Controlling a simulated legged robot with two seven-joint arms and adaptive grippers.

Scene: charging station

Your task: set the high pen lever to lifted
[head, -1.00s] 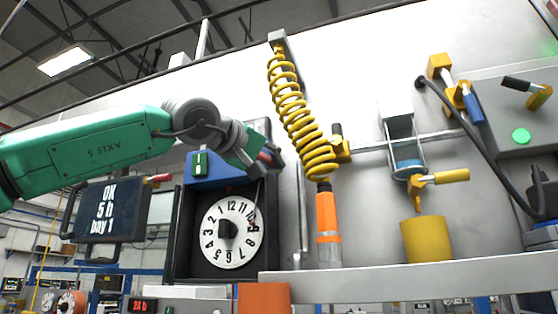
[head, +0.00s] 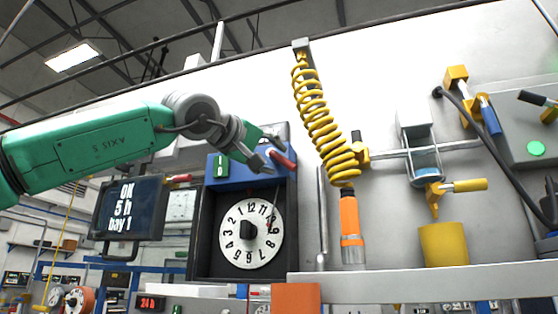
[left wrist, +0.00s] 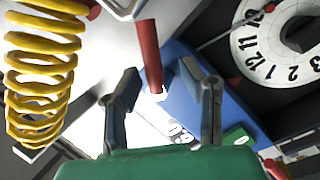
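The chart recorder has a white round dial (head: 252,233) in a black case under a blue housing (head: 228,172). A red-handled lever (head: 284,160) sticks out at the housing's upper right; I take it for the pen lever, but no label is readable. It also shows in the left wrist view (left wrist: 149,50), rising beyond my fingers. My left gripper (head: 262,163) is at the housing just left of this lever. In the left wrist view, its fingers (left wrist: 165,82) are apart with nothing held between them; contact with the lever cannot be told. My right gripper is not in view.
A yellow coiled hose (head: 322,125) hangs just right of the recorder, above an orange tool (head: 350,218). A display (head: 126,208) stands at left, with another red handle (head: 178,178) beside it. A grey ledge (head: 420,280) runs below.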

